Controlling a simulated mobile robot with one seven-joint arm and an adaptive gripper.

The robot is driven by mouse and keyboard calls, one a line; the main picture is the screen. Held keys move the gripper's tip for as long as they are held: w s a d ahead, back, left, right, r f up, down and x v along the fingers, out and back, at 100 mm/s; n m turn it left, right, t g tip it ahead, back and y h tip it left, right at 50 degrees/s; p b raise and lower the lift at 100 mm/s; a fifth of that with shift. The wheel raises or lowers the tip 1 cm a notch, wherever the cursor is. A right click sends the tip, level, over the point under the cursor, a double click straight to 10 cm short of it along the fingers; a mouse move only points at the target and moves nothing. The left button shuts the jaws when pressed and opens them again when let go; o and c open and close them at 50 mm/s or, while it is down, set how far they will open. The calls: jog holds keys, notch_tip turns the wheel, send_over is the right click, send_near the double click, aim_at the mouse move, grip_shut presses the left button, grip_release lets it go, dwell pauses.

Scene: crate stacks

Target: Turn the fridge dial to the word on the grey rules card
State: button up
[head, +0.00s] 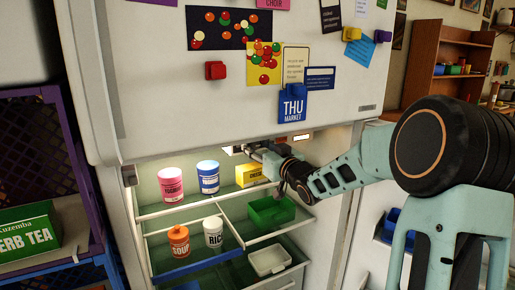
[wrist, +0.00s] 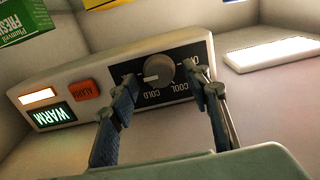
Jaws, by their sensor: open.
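The fridge dial (wrist: 158,70) is a round grey knob on a black plate in the wrist view. In the head view my arm reaches under the fridge's upper door. Several cards hang there, including a pale one (head: 295,62); I cannot make out a grey rules card or its text.
The control panel also has a green WARM display (wrist: 52,117) and an orange ALARM button (wrist: 82,90). Below my arm, shelves hold a pink can (head: 171,185), a blue can (head: 208,177), a yellow box (head: 250,174) and a green tray (head: 270,212).

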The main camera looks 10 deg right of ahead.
jog(key=shift+c, duration=0.2)
jog(key=c, duration=1.1)
